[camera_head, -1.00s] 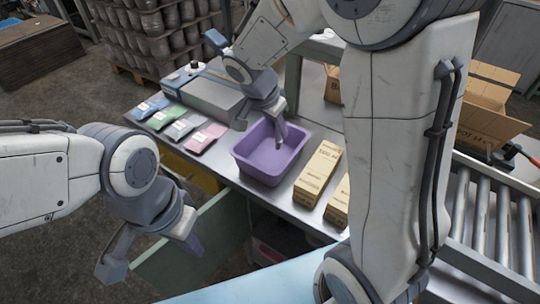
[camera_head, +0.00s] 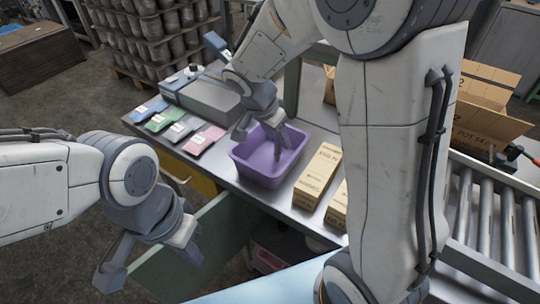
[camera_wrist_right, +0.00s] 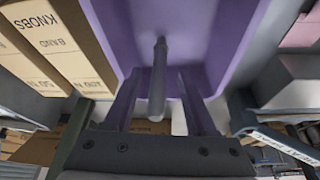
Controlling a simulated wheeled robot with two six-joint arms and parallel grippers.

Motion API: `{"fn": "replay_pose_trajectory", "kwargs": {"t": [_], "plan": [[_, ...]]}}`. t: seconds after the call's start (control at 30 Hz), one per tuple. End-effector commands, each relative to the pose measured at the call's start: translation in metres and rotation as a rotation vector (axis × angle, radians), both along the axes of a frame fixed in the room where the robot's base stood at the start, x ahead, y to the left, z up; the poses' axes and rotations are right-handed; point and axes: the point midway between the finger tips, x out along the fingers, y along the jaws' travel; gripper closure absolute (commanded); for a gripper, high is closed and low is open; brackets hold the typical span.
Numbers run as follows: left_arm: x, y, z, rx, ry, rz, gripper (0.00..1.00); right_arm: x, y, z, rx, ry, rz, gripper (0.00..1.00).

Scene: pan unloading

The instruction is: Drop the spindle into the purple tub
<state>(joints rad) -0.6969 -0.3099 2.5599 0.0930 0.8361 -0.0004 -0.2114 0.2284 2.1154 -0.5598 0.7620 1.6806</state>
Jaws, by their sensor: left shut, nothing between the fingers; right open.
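The purple tub (camera_head: 247,172) stands on the grey bench in the middle of the head view. Its wall fills the upper middle of the right wrist view (camera_wrist_right: 110,30). My right gripper (camera_head: 279,147) is over the tub with its fingers pointing down into it. In the wrist view its fingers (camera_wrist_right: 159,105) are apart. The spindle (camera_wrist_right: 158,75), a slim grey rod, shows between them with a gap on each side. I cannot tell whether it touches the tub's floor. My left gripper (camera_head: 192,250) is shut and empty, at the lower left, away from the tub.
Tan cartons (camera_head: 317,175) stand right of the tub, close to it. Several coloured packets (camera_head: 203,140) lie to its left, by a grey box (camera_head: 208,98). A roller conveyor (camera_head: 490,220) and an open carton (camera_head: 490,115) are at the right.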

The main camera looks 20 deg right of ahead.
Motion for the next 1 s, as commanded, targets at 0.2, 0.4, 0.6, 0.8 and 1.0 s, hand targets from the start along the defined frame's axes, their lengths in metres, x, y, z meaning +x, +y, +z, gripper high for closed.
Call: {"fn": "replay_pose_trajectory", "kwargs": {"t": [0.2,0.4,0.6,0.8,1.0], "plan": [[0.000,0.000,-0.001,0.000,0.000,0.000,1.00,-0.005,0.012,0.032,0.002,-0.009,0.003,0.43],[0.000,0.000,-0.002,0.000,0.000,0.000,1.00,-0.012,0.025,0.068,0.003,-0.007,0.003,0.43],[0.000,0.000,-0.002,0.000,0.000,0.000,1.00,-0.017,0.033,0.090,0.001,-0.003,0.002,0.43],[0.000,0.000,-0.002,0.000,0.000,0.000,1.00,-0.019,0.034,0.095,0.001,-0.001,0.002,0.43],[0.000,0.000,-0.002,0.000,0.000,0.000,1.00,-0.019,0.034,0.095,0.001,-0.001,0.002,0.43]]}}
